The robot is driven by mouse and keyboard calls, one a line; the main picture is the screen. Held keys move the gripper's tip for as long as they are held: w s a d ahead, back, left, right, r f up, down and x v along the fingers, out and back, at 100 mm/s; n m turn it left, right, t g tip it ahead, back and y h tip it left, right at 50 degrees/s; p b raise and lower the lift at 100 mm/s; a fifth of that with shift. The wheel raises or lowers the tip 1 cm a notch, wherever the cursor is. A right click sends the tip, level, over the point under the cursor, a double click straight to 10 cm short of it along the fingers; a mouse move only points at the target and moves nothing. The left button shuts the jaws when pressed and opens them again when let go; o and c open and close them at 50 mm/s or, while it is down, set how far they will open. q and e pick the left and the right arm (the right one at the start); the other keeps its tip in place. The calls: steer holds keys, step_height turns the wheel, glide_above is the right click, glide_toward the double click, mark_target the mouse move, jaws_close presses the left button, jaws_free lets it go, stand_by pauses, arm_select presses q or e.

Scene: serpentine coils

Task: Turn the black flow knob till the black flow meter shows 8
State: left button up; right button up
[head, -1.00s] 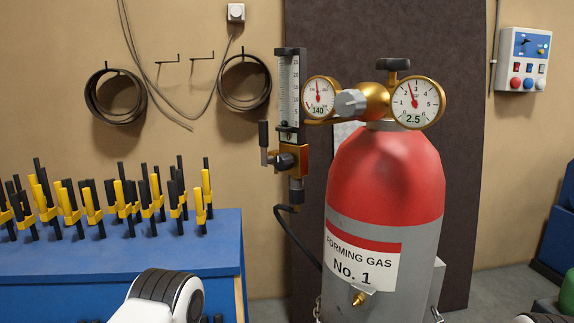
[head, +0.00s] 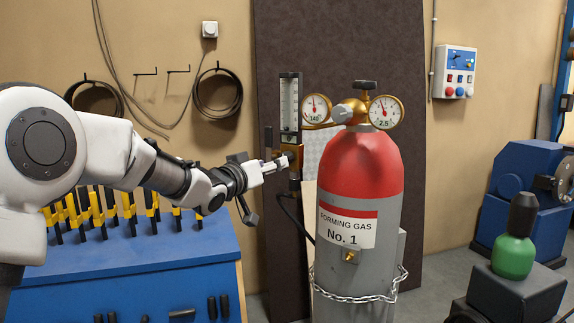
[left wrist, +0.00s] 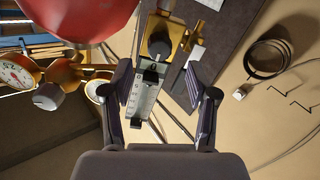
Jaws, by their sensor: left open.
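The black flow meter (head: 289,103) stands upright left of the gas cylinder, its pale scale facing me; its reading is too small to tell. It also shows in the left wrist view (left wrist: 142,103), tilted, between the fingers. The black flow knob (left wrist: 160,47) is a round dark knob on the brass valve block, just beyond my left gripper's fingertips (left wrist: 159,72). My right gripper is not in view.
The red-topped cylinder (head: 362,167) with two round gauges stands close to the right of the meter, chained. A blue bench (head: 150,262) with yellow-black clamps lies below my left arm. A green bottle (head: 514,256) stands at right. A dark panel (head: 350,60) is behind.

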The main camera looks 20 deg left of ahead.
arm_select(q)
steer(key=p+x, duration=0.2)
steer(key=x, duration=0.4)
steer(key=shift+w, duration=0.3)
steer(key=shift+s+r, duration=0.2)
steer(key=shift+s, duration=0.1)
jaws_close()
